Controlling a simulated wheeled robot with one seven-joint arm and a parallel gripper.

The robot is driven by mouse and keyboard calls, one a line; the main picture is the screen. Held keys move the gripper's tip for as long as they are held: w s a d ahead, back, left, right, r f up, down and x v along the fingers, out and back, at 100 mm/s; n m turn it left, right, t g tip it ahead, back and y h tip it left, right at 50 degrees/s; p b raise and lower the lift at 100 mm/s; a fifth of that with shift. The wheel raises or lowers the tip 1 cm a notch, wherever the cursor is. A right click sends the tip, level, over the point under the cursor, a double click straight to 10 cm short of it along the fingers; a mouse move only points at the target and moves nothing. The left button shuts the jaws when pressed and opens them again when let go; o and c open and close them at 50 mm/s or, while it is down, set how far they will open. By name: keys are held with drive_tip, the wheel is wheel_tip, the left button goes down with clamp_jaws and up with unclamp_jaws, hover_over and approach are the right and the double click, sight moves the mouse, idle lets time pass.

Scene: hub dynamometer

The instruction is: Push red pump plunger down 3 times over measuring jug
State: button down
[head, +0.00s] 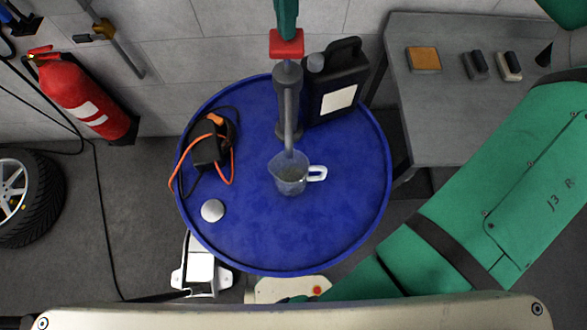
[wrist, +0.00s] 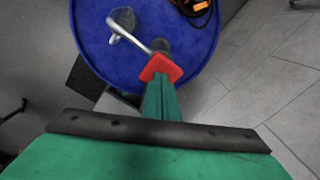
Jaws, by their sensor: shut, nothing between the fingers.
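The red pump plunger (head: 287,43) tops a grey pump body (head: 288,95) at the back of a blue drum top. A grey spout (head: 290,138) reaches down from the pump to the clear measuring jug (head: 291,175), whose white handle points right. The spout end is over the jug's rim. My green gripper (head: 286,22) is shut and empty, its tips right at the red plunger; I cannot tell if they touch. In the wrist view the shut gripper (wrist: 160,92) covers part of the red plunger (wrist: 161,68), with the jug (wrist: 123,22) beyond.
A black canister (head: 335,85) stands close right of the pump. A black device with an orange cable (head: 208,145) and a white dome (head: 212,210) lie on the blue drum top (head: 345,225). A grey bench (head: 435,130) stands right. The drum's front is clear.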

sight(287, 47)
drive_tip(key=shift+w+f, duration=0.1)
drive_tip(key=shift+f, duration=0.7)
drive_tip(key=shift+a+f, duration=0.1)
drive_tip(key=shift+f, duration=2.2)
